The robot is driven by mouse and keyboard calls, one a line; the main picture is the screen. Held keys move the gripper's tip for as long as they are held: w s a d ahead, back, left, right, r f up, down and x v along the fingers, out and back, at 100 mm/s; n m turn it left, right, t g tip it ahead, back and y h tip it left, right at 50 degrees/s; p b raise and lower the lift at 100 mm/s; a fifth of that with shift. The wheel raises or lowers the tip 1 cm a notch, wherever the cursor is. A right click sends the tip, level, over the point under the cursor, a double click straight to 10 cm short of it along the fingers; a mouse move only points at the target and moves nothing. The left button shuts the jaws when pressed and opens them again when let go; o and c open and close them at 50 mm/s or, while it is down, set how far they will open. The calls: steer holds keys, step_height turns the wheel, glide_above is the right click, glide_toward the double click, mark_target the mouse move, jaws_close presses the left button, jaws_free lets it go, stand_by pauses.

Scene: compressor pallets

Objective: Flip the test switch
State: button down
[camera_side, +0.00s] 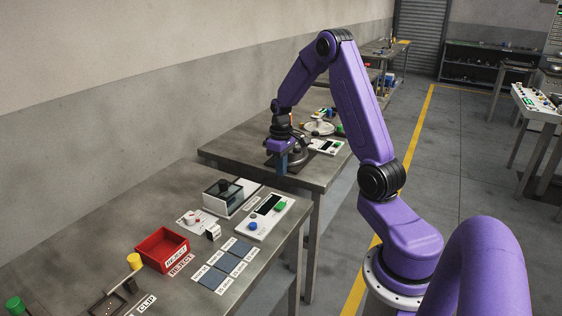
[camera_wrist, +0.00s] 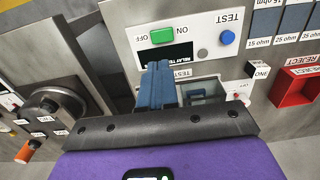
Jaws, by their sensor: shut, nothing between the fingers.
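A white panel (camera_side: 242,232) lies on the near bench, with a dark screen, a green switch (camera_side: 281,207) and a blue button (camera_side: 253,226). In the wrist view, the green switch (camera_wrist: 162,36) lies beside the words ON and OFF, and the blue button (camera_wrist: 227,38) is by the word TEST. A smaller white plate with a red and white part (camera_side: 191,217) lies nearby, partly in view at the wrist (camera_wrist: 240,87). My gripper (camera_side: 282,170) is shut and empty, raised near the far bench's edge. Its blue fingers (camera_wrist: 160,68) cover part of the panel's screen in the wrist view.
A clear-sided box (camera_side: 222,197) stands behind the panel. A red REJECT bin (camera_side: 162,249) and dark labelled pads (camera_side: 228,260) lie toward the front. The far bench (camera_side: 235,148) holds a round dark fixture and other parts close to my gripper.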

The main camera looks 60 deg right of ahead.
mark_target(278, 206)
steer(key=shift+r, duration=1.25)
steer(key=shift+a, duration=0.1)
steer(key=shift+w+a, duration=0.15)
steer(key=shift+a, duration=0.5)
step_height(278, 206, down, 14)
steer(key=shift+r, duration=0.1)
